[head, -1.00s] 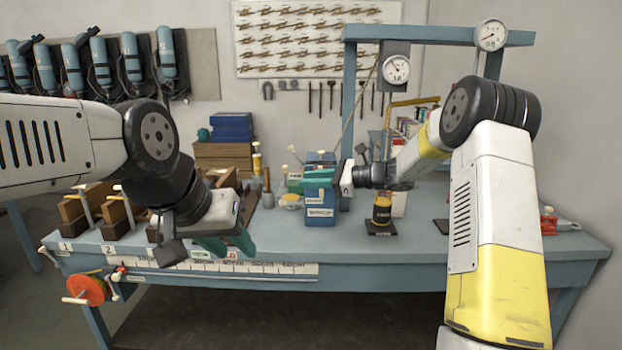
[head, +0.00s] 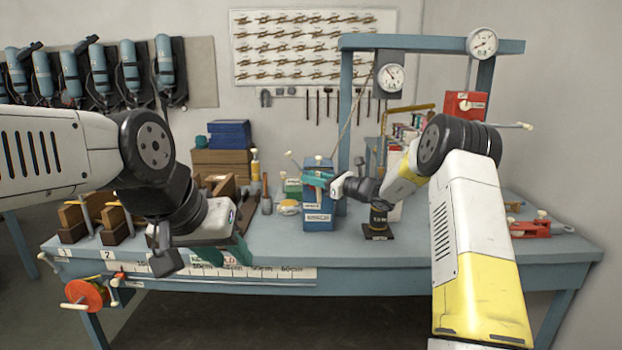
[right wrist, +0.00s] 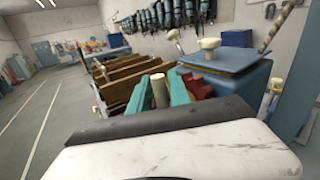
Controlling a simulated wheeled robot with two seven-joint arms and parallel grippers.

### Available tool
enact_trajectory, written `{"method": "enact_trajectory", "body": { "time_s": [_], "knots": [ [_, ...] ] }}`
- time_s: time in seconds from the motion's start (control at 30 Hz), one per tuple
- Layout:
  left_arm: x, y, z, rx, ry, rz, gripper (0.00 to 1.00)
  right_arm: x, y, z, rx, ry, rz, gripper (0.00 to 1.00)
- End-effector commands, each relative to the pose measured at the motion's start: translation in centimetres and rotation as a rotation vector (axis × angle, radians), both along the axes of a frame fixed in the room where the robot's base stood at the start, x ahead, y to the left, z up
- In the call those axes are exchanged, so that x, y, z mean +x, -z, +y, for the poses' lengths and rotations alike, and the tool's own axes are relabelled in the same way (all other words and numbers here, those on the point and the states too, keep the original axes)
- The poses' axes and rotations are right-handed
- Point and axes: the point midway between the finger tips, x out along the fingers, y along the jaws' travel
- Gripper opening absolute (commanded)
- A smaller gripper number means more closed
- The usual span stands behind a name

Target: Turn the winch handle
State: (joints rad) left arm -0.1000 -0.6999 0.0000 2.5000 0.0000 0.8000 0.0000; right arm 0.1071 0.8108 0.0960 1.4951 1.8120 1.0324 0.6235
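A red unit (head: 466,105) on the right post has a rod with a pale handle (head: 527,126) pointing right. An orange drum (head: 86,293) with a pale crank handle (head: 74,306) hangs at the table's front left. I cannot tell which is the winch. My right gripper (head: 316,178) is by the blue box (head: 319,205), away from both handles. In the right wrist view its teal fingers (right wrist: 158,95) are apart, with a pale cylinder (right wrist: 159,90) visible between them; contact is unclear. My left gripper (head: 240,249) is over the table's front edge, its fingers partly hidden.
Wooden blocks (head: 75,220) stand at the table's left. A dark-and-yellow cylinder (head: 378,216) stands right of the blue box. A rope (head: 350,118) runs down from the blue frame (head: 430,43). The front middle of the table is mostly clear.

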Motion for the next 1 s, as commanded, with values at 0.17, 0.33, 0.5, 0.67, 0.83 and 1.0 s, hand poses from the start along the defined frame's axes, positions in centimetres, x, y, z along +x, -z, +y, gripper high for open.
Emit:
{"method": "enact_trajectory", "body": {
  "time_s": [0.17,0.33,0.5,0.67,0.83,1.0],
  "knots": [
    [0.00,0.00,0.00,0.000,0.000,0.000,0.36,0.53,0.01,0.86,0.000,-0.001,0.000,0.23],
    [0.00,0.00,0.00,0.000,0.000,0.000,0.36,0.56,0.01,0.89,0.000,0.000,0.000,0.23],
    [-0.01,-0.01,0.00,0.000,0.000,0.000,0.36,0.54,0.01,0.87,0.000,-0.001,0.000,0.02],
    [0.00,0.00,0.00,0.000,0.000,0.000,0.36,0.52,0.02,0.90,0.000,-0.002,0.000,0.00],
    [0.00,0.00,0.00,0.000,0.000,0.000,0.36,0.49,0.04,0.93,-0.002,-0.003,0.000,0.00],
    [0.00,0.00,0.00,0.000,0.000,0.000,0.36,0.47,0.06,0.97,-0.007,-0.004,0.000,0.00]
  ]
}}
